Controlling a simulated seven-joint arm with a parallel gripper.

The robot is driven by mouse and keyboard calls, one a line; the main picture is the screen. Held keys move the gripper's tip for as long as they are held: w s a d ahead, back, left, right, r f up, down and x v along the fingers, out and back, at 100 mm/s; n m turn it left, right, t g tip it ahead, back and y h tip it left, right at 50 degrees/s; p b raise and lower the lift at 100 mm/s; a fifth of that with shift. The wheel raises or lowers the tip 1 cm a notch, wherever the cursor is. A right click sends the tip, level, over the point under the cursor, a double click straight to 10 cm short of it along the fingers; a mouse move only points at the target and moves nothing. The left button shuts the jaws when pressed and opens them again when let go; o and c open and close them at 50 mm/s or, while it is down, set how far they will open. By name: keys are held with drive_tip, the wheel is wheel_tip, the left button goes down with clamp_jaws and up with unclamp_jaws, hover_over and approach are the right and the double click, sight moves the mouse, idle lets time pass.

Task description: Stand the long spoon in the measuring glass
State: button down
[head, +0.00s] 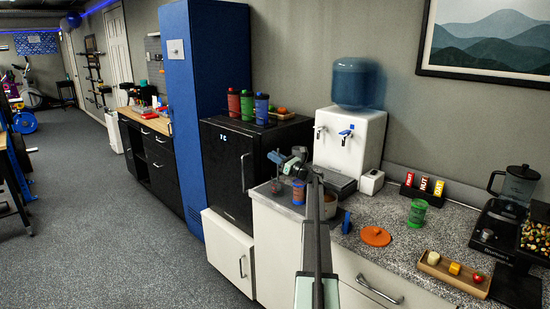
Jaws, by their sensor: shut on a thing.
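My gripper (284,164) is at the left end of the stone counter, at the end of my arm reaching in from the bottom of the picture. The measuring glass (277,186) appears as a small clear vessel near the counter's left edge, below the gripper. I cannot tell whether the spoon's lower end is inside the glass or above it.
A blue and orange cup (298,191) stands right beside the glass. A bowl (330,204), a blue cylinder (346,222), an orange lid (375,236) and a green cup (417,212) are farther right. The water dispenser (350,140) stands behind; the black fridge (226,165) is left.

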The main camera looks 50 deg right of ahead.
drive_tip(key=c, duration=1.1)
unclamp_jaws()
drive_tip(key=shift+o, duration=0.2)
drive_tip(key=shift+s, duration=0.1)
drive_tip(key=s+d, duration=0.2)
drive_tip(key=s, duration=1.2)
drive_tip(key=shift+s+d+f, duration=0.25)
drive_tip(key=shift+d+f, duration=0.1)
drive_tip(key=shift+d, duration=0.05)
